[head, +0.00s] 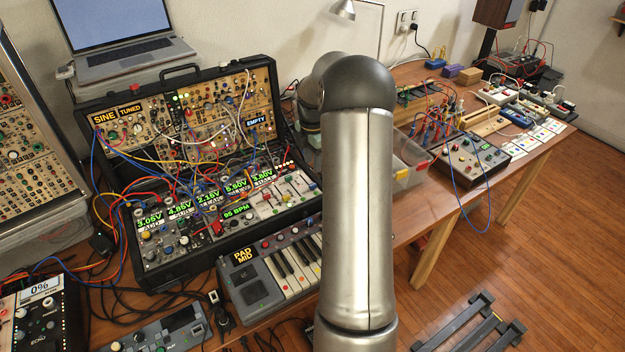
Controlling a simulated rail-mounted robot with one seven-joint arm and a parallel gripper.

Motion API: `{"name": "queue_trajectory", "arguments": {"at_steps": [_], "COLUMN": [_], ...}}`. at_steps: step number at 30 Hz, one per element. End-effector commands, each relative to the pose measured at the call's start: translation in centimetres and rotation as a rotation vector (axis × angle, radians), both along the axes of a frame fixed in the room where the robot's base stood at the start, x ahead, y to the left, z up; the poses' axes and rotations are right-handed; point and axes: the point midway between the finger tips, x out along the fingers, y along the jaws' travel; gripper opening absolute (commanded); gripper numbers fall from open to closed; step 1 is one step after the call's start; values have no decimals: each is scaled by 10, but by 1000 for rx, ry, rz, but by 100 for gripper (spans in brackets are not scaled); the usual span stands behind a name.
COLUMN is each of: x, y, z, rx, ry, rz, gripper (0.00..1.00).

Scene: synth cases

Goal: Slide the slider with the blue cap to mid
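The open black synth case (185,265) stands on the wooden table at the left. My arm stands in front of the panel's right side. My gripper is not visible; the arm hides that area.
Patch cables hang over the case's modules. A small keyboard (252,284) lies in front of the case, and a laptop (125,35) is behind it. A clear plastic bin (408,165) and a grey knob box (475,160) stand right of my arm.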

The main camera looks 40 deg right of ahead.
Motion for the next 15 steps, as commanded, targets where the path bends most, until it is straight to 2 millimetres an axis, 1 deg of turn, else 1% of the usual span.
{"name": "queue_trajectory", "arguments": {"at_steps": [1, 6, 9, 12, 15], "x": [0, -1, 0, 0, 0], "y": [1, 1, 0, 1, 1], "z": [-12, -46, -63, -75, -82], "rx": [2, 2, 1, 1, 0], "ry": [4, 4, 2, 2, 1], "rz": [0, 0, 0, 1, 1], "gripper": [35, 35, 35, 35, 35]}}
